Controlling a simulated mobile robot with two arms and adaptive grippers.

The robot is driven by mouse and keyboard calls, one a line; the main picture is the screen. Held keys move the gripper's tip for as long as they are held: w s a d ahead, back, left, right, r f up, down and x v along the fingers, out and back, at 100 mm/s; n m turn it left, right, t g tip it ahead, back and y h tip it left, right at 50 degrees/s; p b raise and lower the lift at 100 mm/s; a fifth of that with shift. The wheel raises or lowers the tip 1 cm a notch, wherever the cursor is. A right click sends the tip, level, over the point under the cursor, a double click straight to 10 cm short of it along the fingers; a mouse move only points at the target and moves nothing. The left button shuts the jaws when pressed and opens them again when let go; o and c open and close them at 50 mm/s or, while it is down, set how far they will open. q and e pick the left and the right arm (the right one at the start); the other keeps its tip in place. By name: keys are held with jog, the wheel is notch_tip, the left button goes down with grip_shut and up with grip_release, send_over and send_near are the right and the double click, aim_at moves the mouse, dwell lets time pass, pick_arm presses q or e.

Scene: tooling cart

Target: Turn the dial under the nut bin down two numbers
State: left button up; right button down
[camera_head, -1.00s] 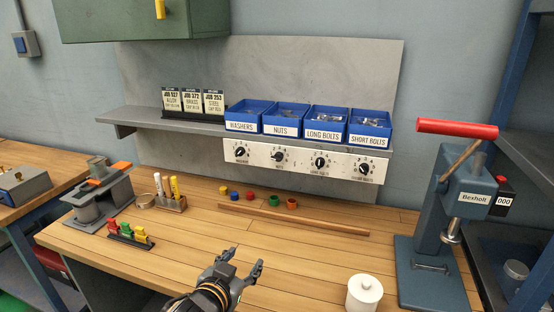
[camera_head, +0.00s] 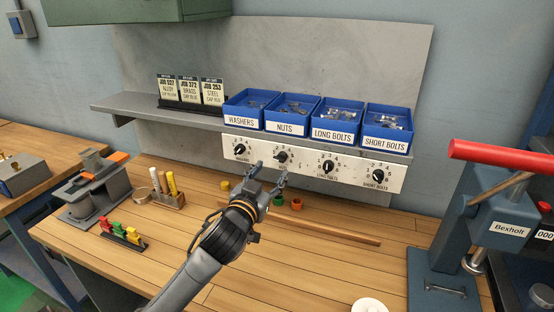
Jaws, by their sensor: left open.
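The nut bin (camera_head: 291,114) is a blue bin labelled NUTS on the grey shelf, second from the left. Under it, on the white dial panel (camera_head: 219,152), is the nuts dial (camera_head: 281,157), a black knob with numbers around it. Its pointer is too small to read surely. My left gripper (camera_head: 267,170) is open and empty, its fingertips just below and in front of that dial in the picture. The fingers hide part of the dial's lower label. I cannot tell that they touch the knob. My right gripper is not in view.
The washers dial (camera_head: 240,149), long bolts dial (camera_head: 328,167) and short bolts dial (camera_head: 379,175) share the panel. Small coloured rings and a wooden strip (camera_head: 335,230) lie on the bench below. A press with a red handle (camera_head: 500,158) stands at the right.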

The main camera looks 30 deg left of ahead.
aim_at(280, 157)
pick_arm(q)
jog(key=p+x, duration=0.1)
jog(key=x, duration=0.4)
jog(key=shift+w, duration=0.1)
jog(key=shift+c, duration=1.3)
grip_shut()
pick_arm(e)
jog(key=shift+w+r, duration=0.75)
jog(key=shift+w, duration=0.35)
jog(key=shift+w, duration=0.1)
